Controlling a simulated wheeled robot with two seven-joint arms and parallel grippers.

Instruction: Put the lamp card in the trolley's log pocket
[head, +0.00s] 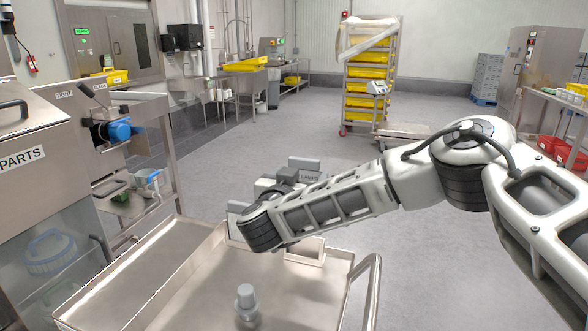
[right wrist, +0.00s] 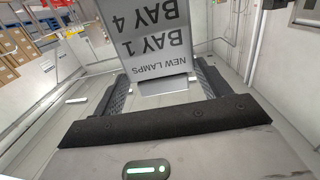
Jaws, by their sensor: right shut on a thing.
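The lamp card (right wrist: 150,38) is a grey card with dark print reading "NEW LAMPS, BAY 1, BAY 4", upside down in the right wrist view. It stands between the two fingers of my right gripper (right wrist: 165,82), which is shut on it. The trolley (head: 180,262) is a steel tray cart in front of me. A small upright metal holder (head: 305,250) at its far right edge may be the log pocket; my forearm covers part of it. My left gripper is out of view.
A grey bottle-like object (head: 247,303) stands in the trolley's right tray. The trolley's handle rail (head: 372,290) rises at the right. A steel cabinet marked "PARTS" (head: 30,125) stands close at left.

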